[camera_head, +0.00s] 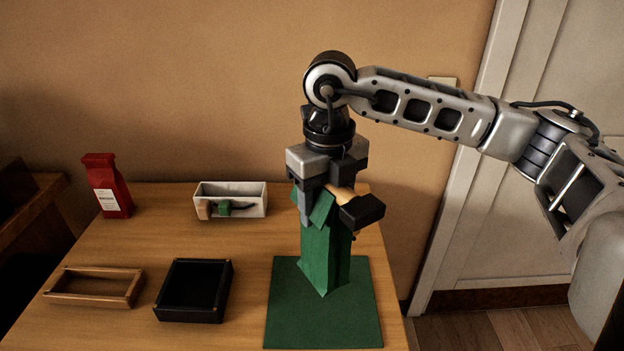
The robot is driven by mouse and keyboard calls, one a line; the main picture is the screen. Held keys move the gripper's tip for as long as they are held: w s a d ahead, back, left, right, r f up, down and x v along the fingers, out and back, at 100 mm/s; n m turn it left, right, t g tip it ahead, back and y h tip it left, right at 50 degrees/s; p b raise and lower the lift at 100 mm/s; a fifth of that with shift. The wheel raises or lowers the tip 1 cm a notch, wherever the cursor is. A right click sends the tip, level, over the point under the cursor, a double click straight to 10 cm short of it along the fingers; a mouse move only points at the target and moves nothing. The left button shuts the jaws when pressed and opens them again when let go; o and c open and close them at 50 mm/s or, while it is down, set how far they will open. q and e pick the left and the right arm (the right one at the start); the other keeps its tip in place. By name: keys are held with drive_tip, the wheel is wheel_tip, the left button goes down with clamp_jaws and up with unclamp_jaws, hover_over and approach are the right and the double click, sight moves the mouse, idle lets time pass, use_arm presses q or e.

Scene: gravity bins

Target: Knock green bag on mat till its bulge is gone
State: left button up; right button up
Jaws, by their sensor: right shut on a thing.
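The green bag (325,255) is upright over the green mat (279,310) at the right of the table. My right gripper (332,205) is above the bag, pointing down, and is shut on the bag's top. The bag's lower end shows against the mat; I cannot tell whether it touches or hangs just above. The gripper hides part of the bag's top, and I cannot make out a clear bulge on its sides. A tan piece (348,191) shows between the fingers; I cannot tell what it is. My left gripper is not in view.
A red bag (107,188) stands at the back left. A white bin (253,193) with small items is at the back middle. A wooden tray (95,299) and a black tray (193,317) lie in front. The table's right edge is close to the mat.

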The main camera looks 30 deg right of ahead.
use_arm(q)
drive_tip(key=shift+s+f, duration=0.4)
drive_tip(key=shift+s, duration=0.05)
